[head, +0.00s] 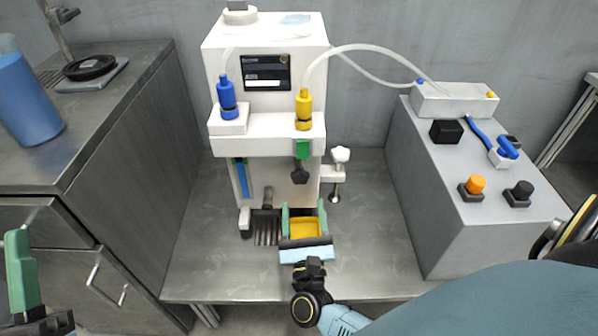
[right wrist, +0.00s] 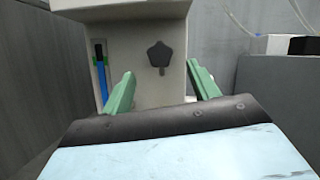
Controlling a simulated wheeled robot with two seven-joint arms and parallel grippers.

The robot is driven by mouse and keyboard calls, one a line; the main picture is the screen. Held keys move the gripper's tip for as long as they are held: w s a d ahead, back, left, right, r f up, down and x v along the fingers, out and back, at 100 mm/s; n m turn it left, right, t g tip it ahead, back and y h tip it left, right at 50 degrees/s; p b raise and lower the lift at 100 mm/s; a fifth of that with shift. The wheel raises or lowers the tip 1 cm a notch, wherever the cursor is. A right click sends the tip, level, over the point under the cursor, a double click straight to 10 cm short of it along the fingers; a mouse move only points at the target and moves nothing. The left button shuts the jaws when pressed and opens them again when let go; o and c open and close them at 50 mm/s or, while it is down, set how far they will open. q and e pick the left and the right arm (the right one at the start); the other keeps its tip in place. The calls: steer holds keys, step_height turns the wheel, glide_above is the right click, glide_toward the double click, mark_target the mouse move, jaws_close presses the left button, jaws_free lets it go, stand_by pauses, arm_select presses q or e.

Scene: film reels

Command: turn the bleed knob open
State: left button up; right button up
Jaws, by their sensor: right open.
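The knob that looks like the bleed knob is a dark, roughly five-sided knob (head: 300,173) on the front of the white machine, below the yellow fitting. In the right wrist view the knob (right wrist: 160,56) shows ahead, between and beyond the fingertips. My right gripper (head: 303,205) is open, its green fingers apart and pointing at the machine. In the head view it is below and in front of the knob, not touching it. In the right wrist view the gripper (right wrist: 160,70) holds nothing. My left gripper (head: 20,272) shows partly at the lower left; its opening is unclear.
The white machine (head: 265,135) carries blue (head: 227,95) and yellow (head: 303,108) fittings with clear tubes. A dark comb-like part (head: 267,226) is left of my right gripper. A grey console (head: 440,180) with buttons stands right, a dark cabinet (head: 130,150) left. The bench right of the machine is mostly clear.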

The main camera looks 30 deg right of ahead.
mark_target(300, 180)
arm_select(q)
steer(key=shift+s+a+r+t+h+b, duration=0.15)
steer(key=shift+s+r+t+b, duration=0.1)
steer(key=shift+s+t+b, duration=0.25)
steer(key=shift+s+a+r+t+h+b, duration=0.1)
steer(key=shift+s+r+t+h+b, duration=0.15)
steer(key=shift+t, duration=0.35)
arm_select(e)
steer(key=x, duration=1.1)
steer(key=shift+f, duration=0.1)
steer(key=c, duration=1)
